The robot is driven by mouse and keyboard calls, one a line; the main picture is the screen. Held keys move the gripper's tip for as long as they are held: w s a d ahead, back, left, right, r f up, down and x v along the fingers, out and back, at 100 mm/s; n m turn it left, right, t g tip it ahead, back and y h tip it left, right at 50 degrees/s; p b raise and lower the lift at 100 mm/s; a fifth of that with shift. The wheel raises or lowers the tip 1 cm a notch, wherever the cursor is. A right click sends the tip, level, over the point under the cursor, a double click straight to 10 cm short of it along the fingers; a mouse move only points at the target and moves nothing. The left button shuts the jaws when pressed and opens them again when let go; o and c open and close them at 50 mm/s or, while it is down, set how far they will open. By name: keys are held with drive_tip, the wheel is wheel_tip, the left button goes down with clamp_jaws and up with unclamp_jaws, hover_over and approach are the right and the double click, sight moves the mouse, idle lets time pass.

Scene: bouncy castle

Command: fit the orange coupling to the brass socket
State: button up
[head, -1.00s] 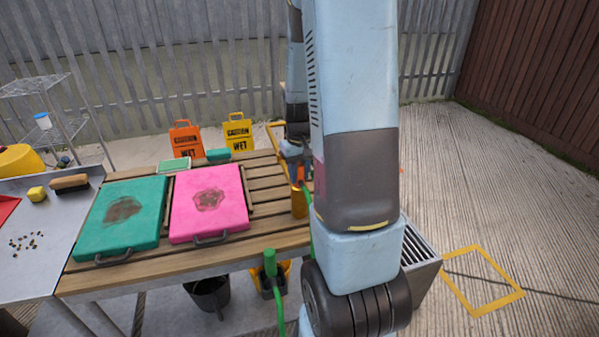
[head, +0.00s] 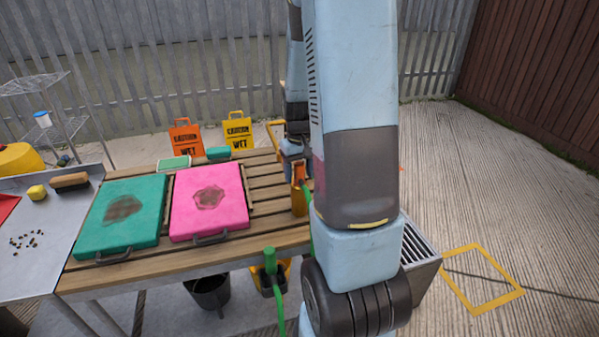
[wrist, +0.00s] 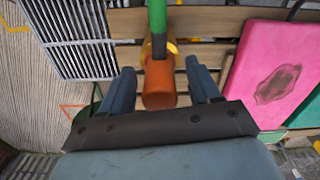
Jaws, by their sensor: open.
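The orange coupling (wrist: 159,84) lies between the two fingers of my gripper (wrist: 161,88) in the wrist view. The fingers are open, with a gap on each side of it. A green hose (wrist: 157,18) with a dark section runs up from the coupling. A yellow, brass-like part shows partly behind the hose; I cannot tell whether it is the brass socket. In the head view an amber cylinder (head: 299,204) stands at the table's right end, under my gripper, which my arm partly hides.
The slatted wooden table (head: 262,193) carries a green pad (head: 122,232) and a pink pad (head: 209,225). A metal grate (wrist: 70,38) is beside the table's right end. A black bucket (head: 209,293) stands below. Two caution signs stand behind. Concrete at right is mostly clear.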

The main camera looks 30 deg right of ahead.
wheel_tip(320, 180, up, 13)
drive_tip(key=s+a+r+t, duration=0.2)
drive_tip(key=s+a+r, duration=0.4)
drive_tip(key=s+a, duration=0.2)
drive_tip(key=s+a+r+n+t, duration=0.1)
drive_tip(key=s+a+r+t, duration=0.2)
drive_tip(key=s+a+r, duration=0.3)
drive_tip(key=shift+s+a+r+t, duration=0.15)
drive_tip(key=shift+s+a+t, duration=0.15)
drive_tip(key=shift+s+a, duration=1)
drive_tip(key=shift+s+d, duration=0.3)
drive_tip(key=shift+c, duration=0.4)
